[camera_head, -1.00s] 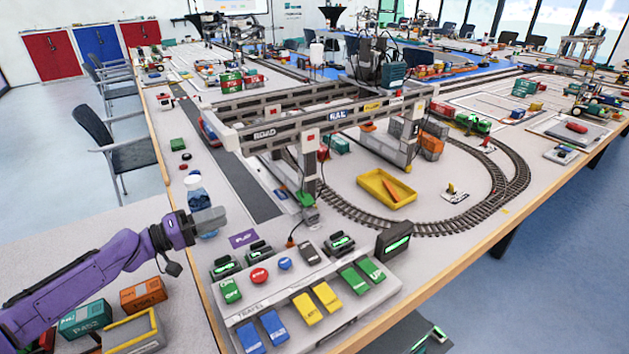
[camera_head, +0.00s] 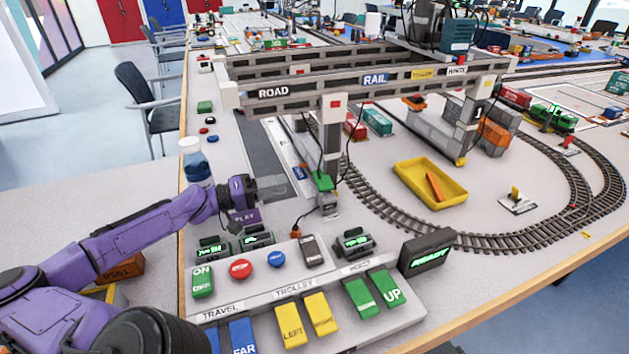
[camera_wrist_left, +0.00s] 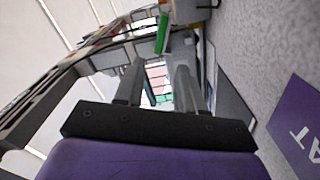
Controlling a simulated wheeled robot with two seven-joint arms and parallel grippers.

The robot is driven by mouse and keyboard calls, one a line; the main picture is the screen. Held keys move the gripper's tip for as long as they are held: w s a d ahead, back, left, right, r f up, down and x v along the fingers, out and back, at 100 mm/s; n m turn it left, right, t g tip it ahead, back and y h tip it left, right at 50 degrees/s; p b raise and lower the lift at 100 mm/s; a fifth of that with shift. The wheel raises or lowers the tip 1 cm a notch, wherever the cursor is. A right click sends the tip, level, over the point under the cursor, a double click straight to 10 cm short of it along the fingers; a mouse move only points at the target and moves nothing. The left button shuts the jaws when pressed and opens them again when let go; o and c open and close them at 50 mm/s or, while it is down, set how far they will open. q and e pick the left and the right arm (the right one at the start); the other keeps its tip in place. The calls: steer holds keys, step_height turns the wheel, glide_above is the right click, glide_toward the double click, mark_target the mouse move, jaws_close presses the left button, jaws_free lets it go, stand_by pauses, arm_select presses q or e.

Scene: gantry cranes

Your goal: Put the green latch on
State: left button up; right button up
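A green rocker switch marked ON and OFF (camera_head: 203,281) sits at the left end of the grey control panel (camera_head: 240,296). I cannot tell which end is pressed. A separate green piece (camera_head: 323,181) is low on the crane's near leg; a green bar (camera_wrist_left: 162,34) also shows in the left wrist view, perhaps the same piece. My left gripper (camera_head: 272,188) is above the table behind the panel, over the purple plate, left of that leg and apart from the switch. In the left wrist view its two fingers (camera_wrist_left: 160,68) are spread, with nothing held. My right gripper is not in view.
The panel also holds a red button (camera_head: 240,269), a blue button (camera_head: 276,259), yellow keys (camera_head: 306,318) and green UP keys (camera_head: 376,292). A bottle (camera_head: 195,165) stands behind my left wrist. The gantry crane (camera_head: 370,80) spans behind; a yellow tray (camera_head: 430,185) lies right.

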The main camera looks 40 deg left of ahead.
mark_target(323, 180)
arm_select(q)
steer(key=b+x, duration=0.1)
steer(key=x, duration=0.8)
